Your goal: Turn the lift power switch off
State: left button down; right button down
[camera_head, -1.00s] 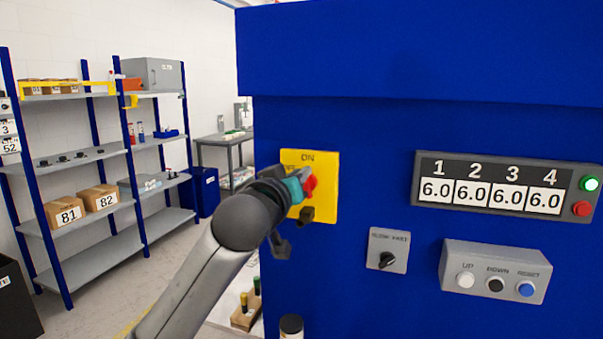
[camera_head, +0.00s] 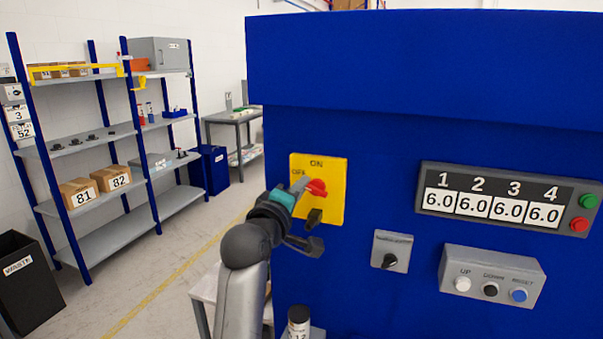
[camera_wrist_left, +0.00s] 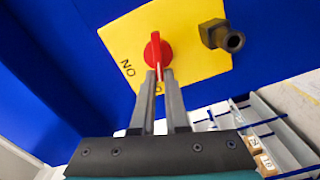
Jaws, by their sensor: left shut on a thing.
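The lift power switch is a red knob (camera_head: 317,187) on a yellow plate (camera_head: 335,168) on the blue machine's front. The plate reads ON at the top and OFF at the left. My left gripper (camera_head: 304,185) reaches it from the left and is shut on the knob's handle. In the left wrist view, the red knob (camera_wrist_left: 153,48) has its handle between the two fingertips (camera_wrist_left: 158,76). The handle points toward the OFF side, where the label is mostly hidden by the fingers. The ON label lies left of the knob there. My right gripper is not in view.
A dark fitting (camera_head: 314,217) sticks out just below the knob. To the right are a small black rotary switch (camera_head: 390,260), a button box (camera_head: 492,276) and a display (camera_head: 495,197) reading 6.0 four times. Its green lamp (camera_head: 588,201) looks dim. Shelves (camera_head: 100,190) stand at left.

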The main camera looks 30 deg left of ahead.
pick_arm(q)
jog(key=shift+f+n+p, duration=0.25)
jog(key=shift+n+p, duration=0.5)
jog(key=shift+n, duration=0.1)
jog(key=shift+f+n+p, duration=0.2)
jog(key=shift+n+p, duration=0.5)
jog(key=shift+n, duration=0.15)
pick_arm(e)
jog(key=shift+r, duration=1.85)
pick_arm(q)
jog(key=c, duration=0.9)
grip_release()
jog(key=shift+w, duration=0.1)
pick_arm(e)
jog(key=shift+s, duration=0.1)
